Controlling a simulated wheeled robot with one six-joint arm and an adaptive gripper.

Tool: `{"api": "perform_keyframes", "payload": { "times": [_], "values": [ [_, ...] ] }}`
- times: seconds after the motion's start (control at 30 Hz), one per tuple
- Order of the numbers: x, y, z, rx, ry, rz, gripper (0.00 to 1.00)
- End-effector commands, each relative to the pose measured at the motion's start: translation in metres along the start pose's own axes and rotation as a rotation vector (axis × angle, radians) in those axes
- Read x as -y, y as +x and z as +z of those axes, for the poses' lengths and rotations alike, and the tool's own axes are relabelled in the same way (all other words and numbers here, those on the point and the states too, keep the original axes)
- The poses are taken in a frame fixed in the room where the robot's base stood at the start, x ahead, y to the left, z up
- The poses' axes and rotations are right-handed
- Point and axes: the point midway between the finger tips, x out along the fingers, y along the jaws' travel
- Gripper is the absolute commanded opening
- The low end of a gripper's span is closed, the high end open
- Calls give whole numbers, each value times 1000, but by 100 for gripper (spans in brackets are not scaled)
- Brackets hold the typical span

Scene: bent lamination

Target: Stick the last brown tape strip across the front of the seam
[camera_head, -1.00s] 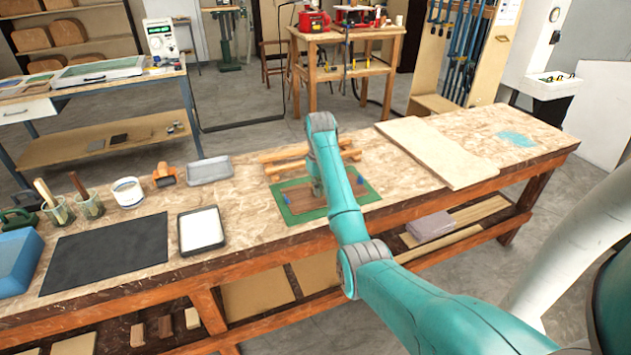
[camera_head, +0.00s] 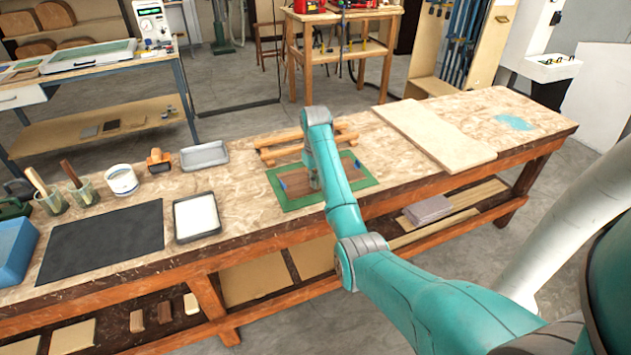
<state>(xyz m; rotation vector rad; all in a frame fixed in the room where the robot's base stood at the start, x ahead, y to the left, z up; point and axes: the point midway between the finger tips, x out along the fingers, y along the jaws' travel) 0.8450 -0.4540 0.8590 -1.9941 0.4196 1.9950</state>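A brown wooden panel (camera_head: 297,184) lies on a green mat (camera_head: 295,204) on the workbench. Small blue pieces (camera_head: 282,184) show at the panel's left and right sides. The seam cannot be made out at this size. My gripper (camera_head: 316,186) points down over the middle of the panel, with my arm covering part of it. Its fingers are too small and hidden to tell whether they are open or shut, or whether they hold anything. I cannot tell if it touches the panel. No brown tape strip can be made out. An orange tape dispenser (camera_head: 159,161) stands left of the mat.
Wooden bars (camera_head: 283,147) lie just behind the mat. A white-filled tray (camera_head: 196,216), a dark mat (camera_head: 105,242), a grey tray (camera_head: 204,156), a white tub (camera_head: 122,180) and brush jars (camera_head: 82,192) occupy the left. A pale board (camera_head: 435,136) lies to the right.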

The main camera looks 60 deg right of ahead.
Motion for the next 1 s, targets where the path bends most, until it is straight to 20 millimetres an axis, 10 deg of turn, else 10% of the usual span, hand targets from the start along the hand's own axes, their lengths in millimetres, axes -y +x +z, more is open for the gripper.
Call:
{"api": "perform_keyframes", "payload": {
  "times": [0.3, 0.47, 0.67, 0.77, 1.0],
  "values": [
    [0, 2, 0, 0, 0, 0, 0],
    [0, 2, 0, 0, 0, 0, 35],
    [0, 2, 0, 0, 0, 0, 35],
    [0, 2, 0, 0, 0, 0, 60],
    [0, 2, 0, 0, 0, 0, 60]
  ]
}}
